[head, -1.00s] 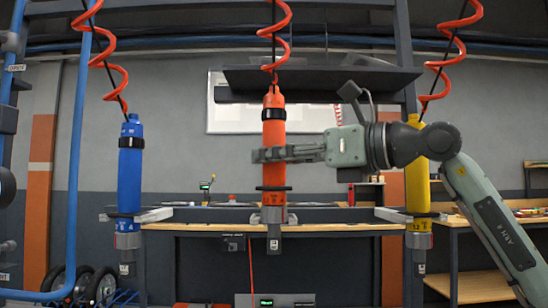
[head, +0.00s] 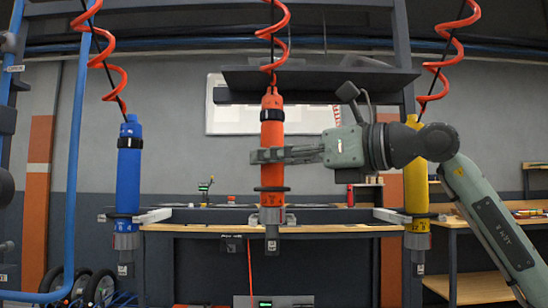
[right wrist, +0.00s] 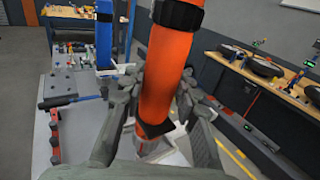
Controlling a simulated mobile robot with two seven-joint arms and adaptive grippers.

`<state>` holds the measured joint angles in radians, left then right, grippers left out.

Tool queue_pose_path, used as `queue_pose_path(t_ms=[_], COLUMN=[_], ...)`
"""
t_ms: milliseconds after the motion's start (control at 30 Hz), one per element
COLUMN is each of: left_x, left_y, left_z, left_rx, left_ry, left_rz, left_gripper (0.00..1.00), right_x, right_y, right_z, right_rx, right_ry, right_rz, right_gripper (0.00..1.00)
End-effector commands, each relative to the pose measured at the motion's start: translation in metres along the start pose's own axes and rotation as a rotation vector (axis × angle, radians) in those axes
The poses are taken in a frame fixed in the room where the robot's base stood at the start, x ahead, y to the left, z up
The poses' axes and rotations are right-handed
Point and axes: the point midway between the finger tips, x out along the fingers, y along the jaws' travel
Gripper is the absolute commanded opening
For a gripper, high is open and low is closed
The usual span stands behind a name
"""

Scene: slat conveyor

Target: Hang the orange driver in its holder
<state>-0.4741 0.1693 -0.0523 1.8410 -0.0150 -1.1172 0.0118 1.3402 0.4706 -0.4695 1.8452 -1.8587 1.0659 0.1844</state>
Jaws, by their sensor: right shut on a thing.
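The orange driver (head: 272,135) stands upright in the middle of the head view, under a red coiled cord. My right gripper (head: 268,155) comes from the right and is shut around its body. The right wrist view shows the driver (right wrist: 172,75) between the gripper's fingers (right wrist: 160,105). The driver's dark collar sits higher than the collars of the other two drivers. A pale holder (right wrist: 172,158) shows just below this collar in the right wrist view. I cannot tell whether the driver's nose is inside it. My left gripper is not in view.
A blue driver (head: 129,175) hangs at left and a yellow driver (head: 417,185) at right, each with its collar at a holder. The yellow one is partly behind my right arm. A rack beam (head: 330,215) and a workbench (head: 335,229) lie behind.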

Motion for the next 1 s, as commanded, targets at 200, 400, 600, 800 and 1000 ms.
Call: queue_pose_path(t_ms=[200, 400, 600, 800, 1000], left_x=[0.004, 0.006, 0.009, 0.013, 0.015], left_y=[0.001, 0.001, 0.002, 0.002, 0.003], left_z=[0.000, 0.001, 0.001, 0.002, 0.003], left_rx=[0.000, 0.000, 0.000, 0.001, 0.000], left_ry=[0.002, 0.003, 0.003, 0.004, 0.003], left_rz=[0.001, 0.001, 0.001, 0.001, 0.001], left_gripper=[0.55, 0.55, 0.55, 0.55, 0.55], right_x=[0.000, 0.000, 0.001, 0.001, 0.001], right_y=[-0.002, -0.002, -0.002, -0.001, -0.001], right_z=[-0.006, -0.009, -0.013, -0.017, -0.020], right_rx=[0.003, 0.003, 0.003, 0.002, 0.002], right_ry=[0.001, 0.001, 0.001, 0.001, 0.000], right_rz=[-0.003, -0.003, -0.003, -0.002, -0.002], right_gripper=[0.00, 0.00, 0.00, 0.00, 0.00])
